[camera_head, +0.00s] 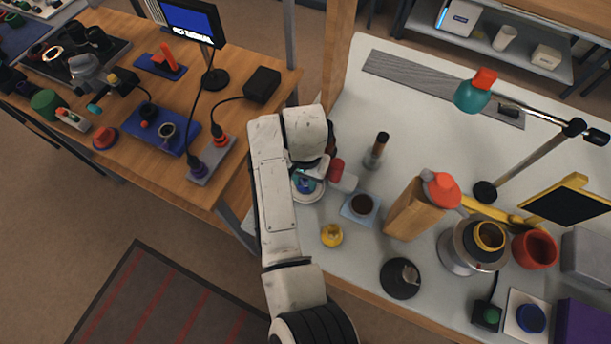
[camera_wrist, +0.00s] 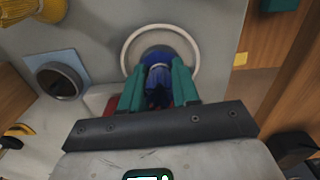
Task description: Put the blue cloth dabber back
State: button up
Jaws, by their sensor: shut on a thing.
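The blue cloth dabber (camera_wrist: 156,55) is between the teal fingers of my gripper (camera_wrist: 158,70), which is shut on it. Its darker lower part (camera_wrist: 157,96) shows between the fingers. Beyond the dabber lies a round dish with a white rim (camera_wrist: 126,50), and the dabber overlaps its middle. I cannot tell whether it touches the dish or hangs just above it. In the head view the dish (camera_head: 316,198) is at the left side of the white bench, and my arm hides much of it and the gripper.
A dark cup (camera_head: 361,204) on a light blue pad stands right of the dish, with a small yellow item (camera_head: 331,235) in front. A red and white item (camera_head: 342,176) is close beside the gripper. A dark-topped cylinder (camera_head: 377,150) stands behind.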

jog(key=shift+f, duration=0.1)
jog(key=o, duration=1)
notch_tip(320, 180, up, 12)
jog(key=shift+r+b, duration=0.15)
jog(key=shift+b, duration=0.4)
